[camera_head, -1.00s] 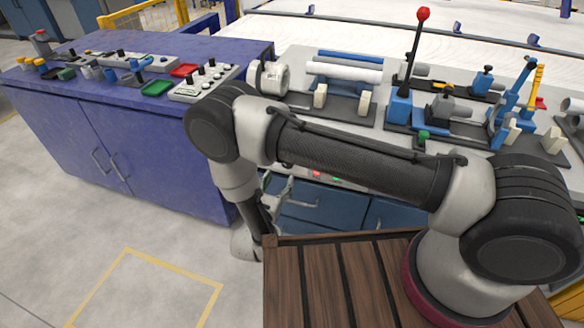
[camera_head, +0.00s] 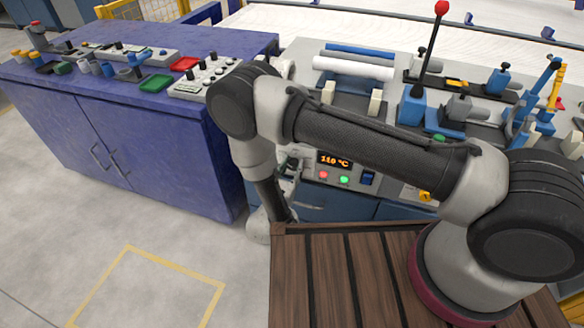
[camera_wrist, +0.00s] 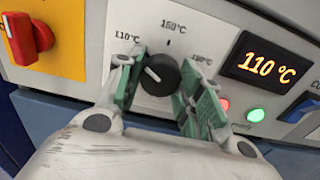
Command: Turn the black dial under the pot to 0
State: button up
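A round black dial (camera_wrist: 160,75) with a white pointer mark sits on a white panel in the wrist view. Labels around it read 110°C at left, 150 or 160°C at top and a partly covered one at right. The mark points to the left side. No pot and no 0 label show. My gripper (camera_wrist: 163,68) is open, with one green-padded finger on each side of the dial. Whether the pads touch it cannot be told. In the head view my gripper (camera_head: 288,166) is at the panel's left end, and the dial is hidden there.
An orange display (camera_wrist: 267,66) reads 110 °C, with red and green buttons (camera_wrist: 255,115) below. A red knob (camera_wrist: 28,38) on a yellow plate is at left. A blue cabinet (camera_head: 150,130) with small tools stands left of the workbench; floor in front is clear.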

jog(key=shift+c, duration=1.1)
jog(key=n, duration=0.5)
jog(key=shift+n, duration=0.4)
jog(key=n, duration=0.6)
jog(key=shift+s, duration=0.1)
jog(key=o, duration=1)
jog(key=shift+o, duration=0.2)
jog(key=shift+r, duration=0.1)
